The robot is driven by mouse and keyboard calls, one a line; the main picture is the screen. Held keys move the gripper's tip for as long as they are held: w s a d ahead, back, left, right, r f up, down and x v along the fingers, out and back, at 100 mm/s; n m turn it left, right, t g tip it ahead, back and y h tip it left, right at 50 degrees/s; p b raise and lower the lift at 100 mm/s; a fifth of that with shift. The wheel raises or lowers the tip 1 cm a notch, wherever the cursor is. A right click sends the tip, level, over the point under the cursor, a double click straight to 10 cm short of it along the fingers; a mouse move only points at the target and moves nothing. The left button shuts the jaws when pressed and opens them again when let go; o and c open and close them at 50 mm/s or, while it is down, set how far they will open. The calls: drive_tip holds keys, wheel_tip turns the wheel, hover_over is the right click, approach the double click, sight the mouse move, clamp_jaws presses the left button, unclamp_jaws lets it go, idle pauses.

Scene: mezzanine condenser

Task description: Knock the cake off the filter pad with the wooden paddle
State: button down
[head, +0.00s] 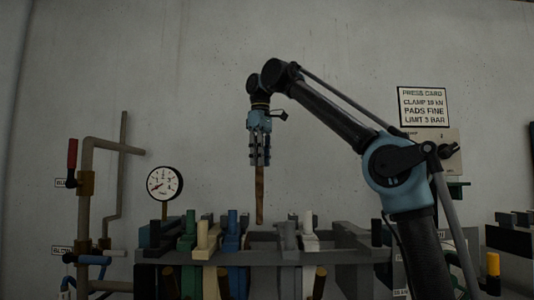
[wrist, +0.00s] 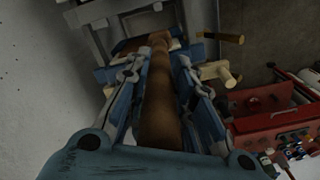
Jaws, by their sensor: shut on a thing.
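My gripper (head: 260,158) is high in front of the wall, pointing down, above the rack of plates. It is shut on the wooden paddle (head: 260,197), a brown rod that hangs upright with its lower end close over the plate rack. In the wrist view the paddle (wrist: 161,100) runs away from me between the two fingers. Beyond its far end lies a brown patch (wrist: 127,45) between grey frame parts. I cannot tell whether this is the cake or the filter pad. Neither can be told apart in the head view.
The plate rack (head: 310,257) has several coloured upright handles. A gauge (head: 164,184) stands left of it, by brown pipes (head: 86,180). A red box (wrist: 272,125) shows in the wrist view. The air around my gripper is clear.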

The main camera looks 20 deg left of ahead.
sight(258, 196)
drive_tip(key=shift+s+f, duration=0.1)
drive_tip(key=shift+f, duration=7.6)
drive_tip(key=shift+a, duration=0.15)
drive_tip(key=a, duration=0.1)
drive_tip(key=s+a, duration=0.1)
drive_tip(key=a, duration=0.1)
drive_tip(key=shift+w+d, duration=0.25)
drive_tip(key=shift+d, duration=0.5)
drive_tip(key=shift+w+d, duration=0.2)
drive_tip(key=shift+d, duration=0.5)
drive_tip(key=shift+a, duration=0.1)
